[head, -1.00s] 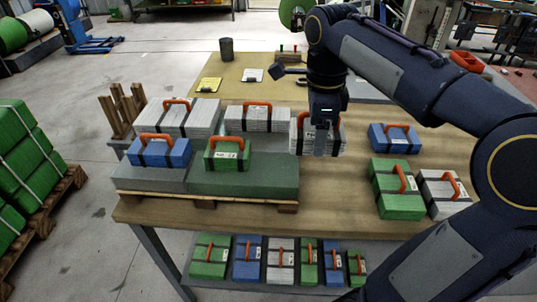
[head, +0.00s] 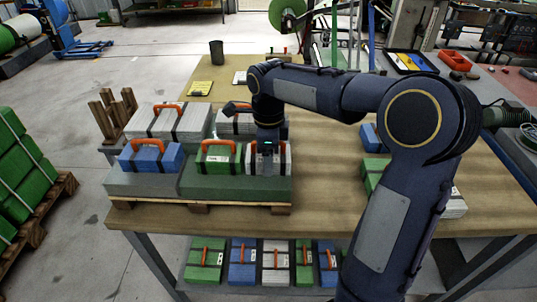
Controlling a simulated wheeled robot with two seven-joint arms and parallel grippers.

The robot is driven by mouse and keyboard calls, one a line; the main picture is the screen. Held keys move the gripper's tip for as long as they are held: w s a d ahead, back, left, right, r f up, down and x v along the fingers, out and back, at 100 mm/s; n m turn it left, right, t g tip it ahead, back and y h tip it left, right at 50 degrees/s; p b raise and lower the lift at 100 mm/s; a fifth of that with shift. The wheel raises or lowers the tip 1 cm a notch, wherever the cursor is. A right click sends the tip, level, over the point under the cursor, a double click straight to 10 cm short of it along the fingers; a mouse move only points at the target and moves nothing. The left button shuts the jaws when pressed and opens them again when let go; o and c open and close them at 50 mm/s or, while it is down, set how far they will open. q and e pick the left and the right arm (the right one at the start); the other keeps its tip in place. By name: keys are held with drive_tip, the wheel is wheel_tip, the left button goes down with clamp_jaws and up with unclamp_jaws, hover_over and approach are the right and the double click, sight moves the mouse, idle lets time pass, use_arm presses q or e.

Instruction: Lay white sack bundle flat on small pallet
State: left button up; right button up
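The small pallet (head: 240,208) stands at the table's left front edge, bearing a flat grey and green layer. A white sack bundle (head: 284,158) with dark straps and an orange handle is over the layer's right end, beside the green bundle (head: 218,158). It looks level and low; I cannot tell whether it touches the layer. My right gripper (head: 268,150) points down at this white bundle and appears shut on its handle; the gripper covers the bundle's middle and its fingertips are hard to see. My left gripper is not in view.
A blue bundle (head: 151,159) sits on the layer's left. White bundles (head: 169,122) stand behind. My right arm partly covers blue, green and white bundles on the table's right. Several bundles (head: 276,262) lie on the shelf below. The table between pallet and arm is clear.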

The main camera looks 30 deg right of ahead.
drive_tip(key=shift+f, duration=0.1)
drive_tip(key=o, duration=1)
drive_tip(key=shift+r, duration=0.3)
wheel_tip(320, 180, up, 12)
drive_tip(key=shift+f+p, duration=0.15)
drive_tip(key=shift+p, duration=0.55)
drive_tip(key=s+a+f+n+t+y, duration=0.1)
drive_tip(key=s+a+f+n+t, duration=0.1)
drive_tip(key=s+f+n, duration=0.2)
drive_tip(key=s+a+f+n+t+y, duration=0.1)
drive_tip(key=s+a+f+n, duration=0.2)
drive_tip(key=s+n, duration=0.7)
drive_tip(key=s+a+f+n+t+y, duration=0.1)
drive_tip(key=s+a+f+n+t, duration=0.1)
drive_tip(key=s+f+n, duration=0.3)
drive_tip(key=shift+s+a+n+t+y, duration=0.15)
drive_tip(key=shift+s+n+t+y, duration=0.2)
drive_tip(key=shift+s+n, duration=1.4)
